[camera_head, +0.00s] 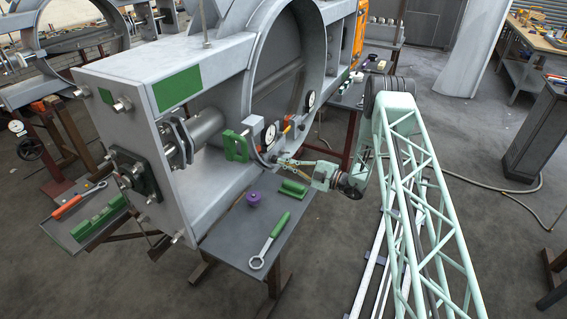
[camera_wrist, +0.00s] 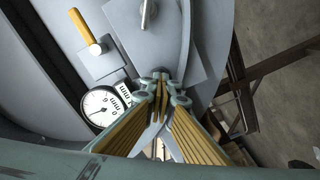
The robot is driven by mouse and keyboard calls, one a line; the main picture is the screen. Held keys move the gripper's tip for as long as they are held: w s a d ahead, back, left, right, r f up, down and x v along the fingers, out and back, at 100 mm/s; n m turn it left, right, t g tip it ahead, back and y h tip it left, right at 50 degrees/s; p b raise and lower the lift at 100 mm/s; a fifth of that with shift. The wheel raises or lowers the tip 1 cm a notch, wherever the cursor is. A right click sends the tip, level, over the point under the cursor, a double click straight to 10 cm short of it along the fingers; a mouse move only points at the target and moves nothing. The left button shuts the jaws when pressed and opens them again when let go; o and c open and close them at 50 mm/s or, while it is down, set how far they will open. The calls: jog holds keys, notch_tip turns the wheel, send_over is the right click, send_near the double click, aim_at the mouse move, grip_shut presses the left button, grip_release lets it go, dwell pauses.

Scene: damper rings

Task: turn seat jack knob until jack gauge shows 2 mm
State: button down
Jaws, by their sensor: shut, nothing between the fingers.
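My gripper (camera_head: 280,161) is shut and empty, reaching left from my arm toward the front of the grey housing. In the wrist view its closed fingertips (camera_wrist: 161,82) are in front of a grey plate. A round white dial gauge (camera_wrist: 103,107) marked mm is left of the fingers; its reading is too small to tell. A gauge (camera_head: 270,134) also shows in the head view above my gripper. I cannot tell which part is the seat jack knob.
A second gauge (camera_head: 311,98) sits farther back on the housing (camera_head: 208,67). The grey side table (camera_head: 225,237) below holds a purple knob-like part (camera_head: 253,198), a green block (camera_head: 293,188) and a green-handled ring wrench (camera_head: 270,241). Open floor lies in front.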

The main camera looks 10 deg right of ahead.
jog(key=c, duration=3.3)
grip_release()
jog(key=shift+c, duration=0.2)
jog(key=o, duration=0.3)
jog(key=shift+v, duration=1.15)
jog(key=shift+p+v, duration=0.35)
jog(key=shift+v, duration=2.45)
jog(key=shift+o, duration=0.2)
